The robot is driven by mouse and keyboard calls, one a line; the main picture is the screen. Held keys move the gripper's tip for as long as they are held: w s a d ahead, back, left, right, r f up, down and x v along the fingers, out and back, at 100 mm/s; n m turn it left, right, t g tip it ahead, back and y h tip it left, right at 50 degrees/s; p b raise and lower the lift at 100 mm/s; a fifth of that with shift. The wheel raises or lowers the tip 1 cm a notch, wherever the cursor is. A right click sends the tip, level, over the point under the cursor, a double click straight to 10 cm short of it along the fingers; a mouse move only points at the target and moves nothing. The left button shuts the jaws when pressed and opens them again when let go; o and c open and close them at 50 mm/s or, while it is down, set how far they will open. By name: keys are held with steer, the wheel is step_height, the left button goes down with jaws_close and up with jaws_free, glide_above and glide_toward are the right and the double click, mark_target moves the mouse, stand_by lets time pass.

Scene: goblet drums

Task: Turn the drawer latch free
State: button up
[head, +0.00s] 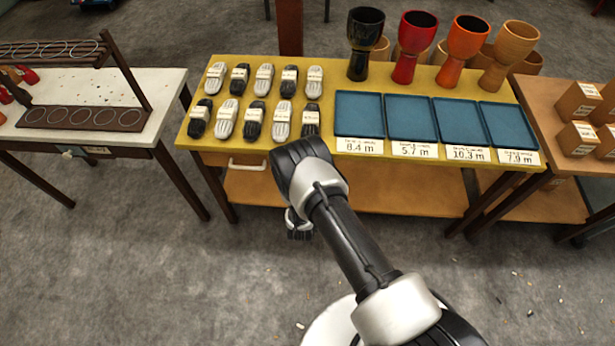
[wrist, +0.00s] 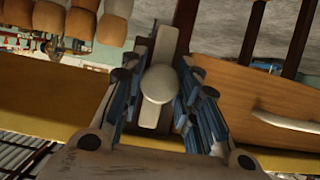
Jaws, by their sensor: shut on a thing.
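The drawer latch (wrist: 164,42) shows in the wrist view as a pale grey bar with a round knob (wrist: 158,84) at its middle. The bar stands nearly upright in that picture, tilted a little. My gripper (wrist: 157,88) has its blue-padded fingers on both sides of the latch and is shut on it. The wooden drawer front (wrist: 235,95) with its white handle (wrist: 285,128) lies to the right of the latch. In the head view the drawer handle (head: 247,165) shows under the yellow table's front edge, left of my arm, which hides the latch and my fingertips.
The yellow table (head: 190,135) holds black and white packs (head: 264,78), blue trays (head: 410,117) and several goblet drums (head: 415,45). A white table (head: 160,90) stands left, and a wooden table with boxes (head: 578,98) right. The floor in front is open.

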steer(key=o, duration=1.1)
steer(key=v, duration=1.2)
steer(key=shift+a, duration=0.1)
